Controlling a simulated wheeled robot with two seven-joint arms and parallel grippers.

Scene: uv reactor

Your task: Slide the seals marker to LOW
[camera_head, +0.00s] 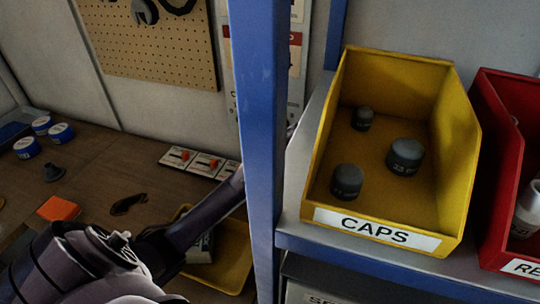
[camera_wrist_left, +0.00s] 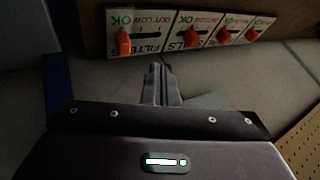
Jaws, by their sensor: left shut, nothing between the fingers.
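The seals card (camera_wrist_left: 181,43) is a white card with a slot and an orange marker (camera_wrist_left: 191,38). It appears upside down in the left wrist view, partly readable as "LS". The marker sits left of the slot's middle there; I cannot tell exactly which word it lines up with. My left gripper (camera_wrist_left: 160,72) is shut and empty, its fingertips just below the gap between the filters card and the seals card, apart from the marker as far as I can tell. My right gripper is not in view.
The filters card (camera_wrist_left: 145,42) has its orange marker at the left, and two similar cards (camera_wrist_left: 231,33) stand to the right. In the head view a blue post (camera_head: 258,130) stands before my left arm. A yellow CAPS bin (camera_head: 453,135) and red bin (camera_head: 490,110) sit right.

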